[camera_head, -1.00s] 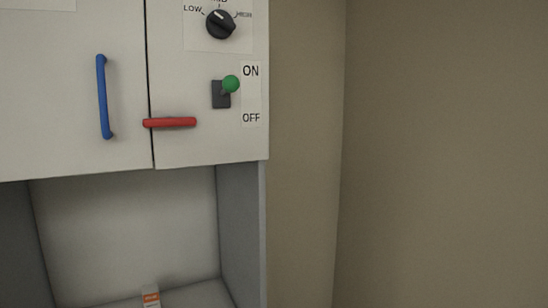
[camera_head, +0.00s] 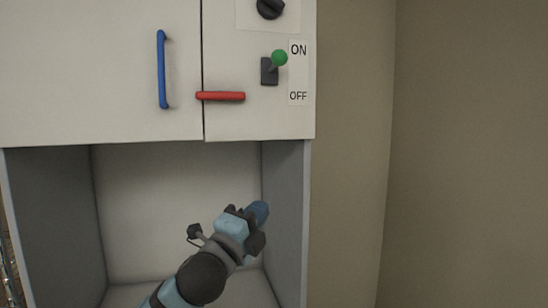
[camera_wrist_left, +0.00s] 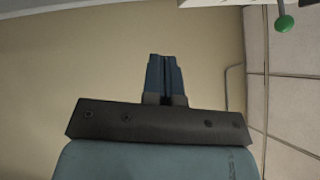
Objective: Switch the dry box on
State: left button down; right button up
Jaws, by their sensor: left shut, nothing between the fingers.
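The dry box (camera_head: 110,100) is a pale cabinet above an open bay. Its toggle switch has a green ball knob (camera_head: 279,58) on a dark base (camera_head: 269,72), beside a label (camera_head: 298,72) with ON at the top and OFF at the bottom. The knob sits high, toward ON. My left gripper (camera_head: 259,212) is in front of the open bay, below the switch and apart from it. Its blue fingers (camera_wrist_left: 166,78) are together and empty in the left wrist view. The green knob also shows at that view's top right (camera_wrist_left: 284,23). My right gripper is out of view.
A red horizontal handle (camera_head: 221,96) sticks out just left of and below the switch. A blue vertical handle (camera_head: 162,69) is on the left door. A black dial (camera_head: 270,8) is above the switch. A bare beige wall (camera_head: 460,150) stands to the right.

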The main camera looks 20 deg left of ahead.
aim_at(275, 62)
pick_arm(q)
jog(key=s+r+m+t+h+b, duration=0.1)
jog(key=s+r+m+t, duration=0.15)
jog(key=r, duration=0.65)
jog(key=s+r+m+t+b, duration=0.1)
jog(key=s+r+m, duration=0.3)
jog(key=r, duration=0.5)
jog(key=p+x, duration=0.1)
jog(key=x, duration=0.3)
jog(key=p+x, duration=0.2)
jog(key=x, duration=0.2)
jog(key=a+p+x, duration=0.1)
jog(key=x, duration=0.3)
jog(key=shift+w+d+r, duration=0.1)
jog(key=shift+w+r, duration=0.05)
jog(key=shift+r, duration=0.2)
jog(key=shift+w+d+r, duration=0.15)
jog(key=shift+w+r, duration=0.1)
jog(key=shift+w, duration=0.15)
jog(key=shift+r+t+p, duration=0.1)
jog(key=shift+t+p, duration=0.15)
jog(key=shift+p, duration=0.15)
notch_tip(275, 62, up, 3)
jog(key=n+y+p, duration=0.1)
jog(key=n+p, duration=0.1)
jog(key=p, duration=0.2)
